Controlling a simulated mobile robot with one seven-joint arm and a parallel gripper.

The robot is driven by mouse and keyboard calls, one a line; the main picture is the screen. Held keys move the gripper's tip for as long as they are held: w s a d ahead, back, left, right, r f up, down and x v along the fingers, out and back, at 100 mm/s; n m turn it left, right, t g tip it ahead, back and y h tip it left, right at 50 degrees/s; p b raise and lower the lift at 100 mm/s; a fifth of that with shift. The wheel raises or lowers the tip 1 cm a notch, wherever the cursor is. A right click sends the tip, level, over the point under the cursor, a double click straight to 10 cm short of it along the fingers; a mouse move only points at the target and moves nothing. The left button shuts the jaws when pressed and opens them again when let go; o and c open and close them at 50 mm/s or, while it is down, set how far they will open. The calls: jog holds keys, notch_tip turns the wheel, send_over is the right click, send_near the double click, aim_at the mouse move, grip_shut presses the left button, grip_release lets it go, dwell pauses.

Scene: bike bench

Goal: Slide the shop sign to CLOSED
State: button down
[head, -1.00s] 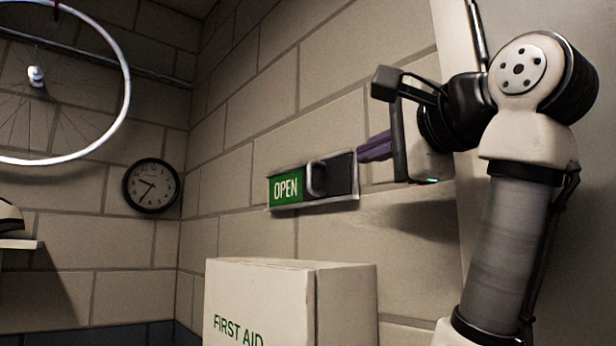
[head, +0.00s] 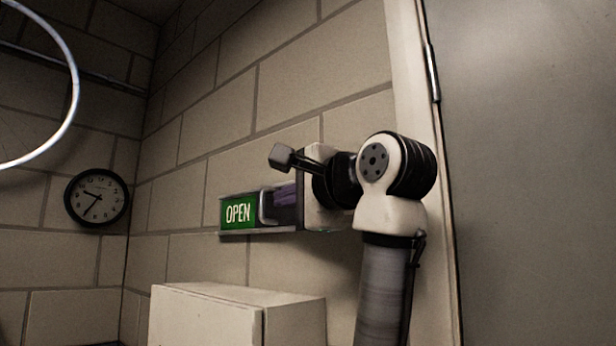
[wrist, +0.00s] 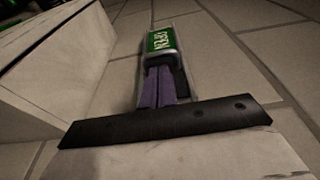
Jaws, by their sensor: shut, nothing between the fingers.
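The shop sign (head: 238,214) is on the brick wall and shows a green OPEN panel at its left. A grey handle (head: 264,207) stands out just right of the green panel. The dark right part of the sign's frame is mostly behind my fingers. My gripper (head: 275,200) has purple fingers, shut and empty, with their tips close to the handle's right side; I cannot tell whether they touch it. In the wrist view my fingers (wrist: 159,72) point along the sign toward the green OPEN panel (wrist: 160,40).
A white box (head: 210,315) stands below the sign, close under my gripper; it also shows at the left in the wrist view (wrist: 70,75). A wall clock (head: 97,198) and part of a wheel (head: 72,90) are at the left. A grey door (head: 535,150) is at the right.

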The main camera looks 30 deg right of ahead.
aim_at(263, 204)
jog(key=shift+w+a+p, duration=0.2)
jog(key=shift+w+p, duration=0.25)
jog(key=shift+w, duration=0.7)
jog(key=shift+w+a+p, duration=0.15)
jog(key=shift+w+p, duration=0.3)
jog(key=shift+w, duration=0.7)
jog(key=w+a, duration=0.3)
jog(key=w, duration=0.5)
jog(key=shift+w+a, duration=0.15)
jog(key=shift+w, duration=0.2)
jog(key=shift+s, duration=0.1)
